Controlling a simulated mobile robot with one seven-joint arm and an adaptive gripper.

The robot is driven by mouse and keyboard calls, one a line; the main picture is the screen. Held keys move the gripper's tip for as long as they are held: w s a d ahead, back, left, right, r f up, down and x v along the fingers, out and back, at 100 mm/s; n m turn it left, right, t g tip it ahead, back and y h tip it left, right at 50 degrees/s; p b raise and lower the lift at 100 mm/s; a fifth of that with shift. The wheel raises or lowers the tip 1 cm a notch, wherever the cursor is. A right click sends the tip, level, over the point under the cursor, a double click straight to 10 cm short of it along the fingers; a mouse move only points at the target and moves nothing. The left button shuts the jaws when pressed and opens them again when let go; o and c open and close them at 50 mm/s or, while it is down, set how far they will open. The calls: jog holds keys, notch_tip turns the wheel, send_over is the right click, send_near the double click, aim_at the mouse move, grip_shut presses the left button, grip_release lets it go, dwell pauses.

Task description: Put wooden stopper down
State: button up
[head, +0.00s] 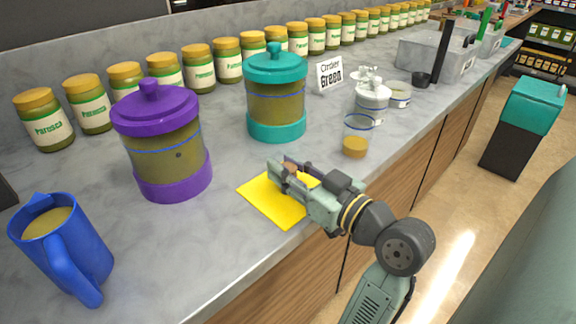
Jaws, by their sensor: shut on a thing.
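My gripper (283,172) reaches in from the lower right over a yellow square mat (272,204) near the counter's front edge. It is shut on a small brown piece (291,168), which looks like the wooden stopper. The fingers hide most of the stopper. I cannot tell whether the stopper touches the mat or hangs just above it.
A purple-lidded jar (160,140) stands left of the mat, and a teal-lidded jar (275,95) behind it. A glass (355,140) of amber liquid is right of my gripper. A blue pitcher (62,245) stands front left. Several yellow-lidded jars (200,68) line the wall.

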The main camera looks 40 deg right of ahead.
jog(key=shift+f, duration=0.2)
jog(key=o, duration=0.8)
jog(key=shift+r, duration=0.1)
jog(key=shift+r, duration=0.15)
jog(key=s+b, duration=0.1)
jog(key=s, duration=0.7)
jog(key=s+d+b, duration=0.1)
jog(key=s, duration=0.3)
jog(key=shift+b, duration=0.35)
